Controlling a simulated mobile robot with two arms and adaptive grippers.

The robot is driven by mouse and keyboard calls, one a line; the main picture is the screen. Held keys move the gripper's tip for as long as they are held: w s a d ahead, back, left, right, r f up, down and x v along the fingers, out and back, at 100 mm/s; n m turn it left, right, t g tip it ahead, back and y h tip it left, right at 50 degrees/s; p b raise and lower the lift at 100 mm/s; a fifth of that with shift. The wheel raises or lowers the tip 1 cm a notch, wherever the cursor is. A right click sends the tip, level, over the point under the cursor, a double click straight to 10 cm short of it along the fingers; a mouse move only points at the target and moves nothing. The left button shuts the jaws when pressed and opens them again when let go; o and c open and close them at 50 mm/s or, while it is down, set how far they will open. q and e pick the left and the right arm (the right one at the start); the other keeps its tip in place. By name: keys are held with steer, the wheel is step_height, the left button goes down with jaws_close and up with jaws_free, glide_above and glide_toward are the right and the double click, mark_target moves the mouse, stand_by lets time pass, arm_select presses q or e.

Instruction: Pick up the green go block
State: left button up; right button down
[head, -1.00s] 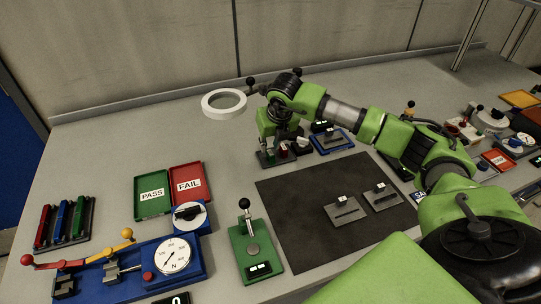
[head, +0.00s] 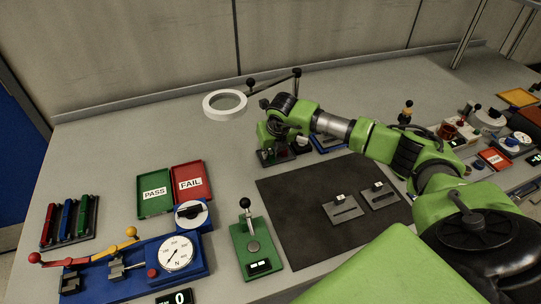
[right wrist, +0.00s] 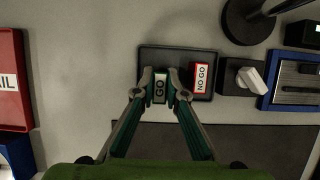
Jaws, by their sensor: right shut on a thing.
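The green go block (right wrist: 160,88) carries a GO label and sits in a dark tray (right wrist: 148,55) in the right wrist view. My right gripper (right wrist: 162,80) is shut on it, one fingertip on each long side. A red NO GO block (right wrist: 201,78) lies just right of it in the same tray. In the head view my right gripper (head: 270,150) reaches down at the back of the bench, and the go block is hidden behind it. My left gripper is not in view.
A ring lamp (head: 224,104) stands left of my right arm. Red FAIL (head: 188,179) and green PASS (head: 155,192) trays lie further left. A dark mat (head: 310,215) lies in front of the block tray. A blue fixture (right wrist: 295,80) is to the right.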

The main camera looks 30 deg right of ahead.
mark_target(273, 162)
steer(key=shift+r+b, duration=0.4)
steer(key=shift+b, duration=0.05)
steer(key=shift+s+r, duration=0.15)
steer(key=shift+s, duration=0.05)
steer(key=s+b, duration=0.1)
steer(key=s+a+b, duration=0.1)
steer(key=s, duration=0.1)
steer(key=shift+s, duration=0.2)
step_height(273, 162, up, 17)
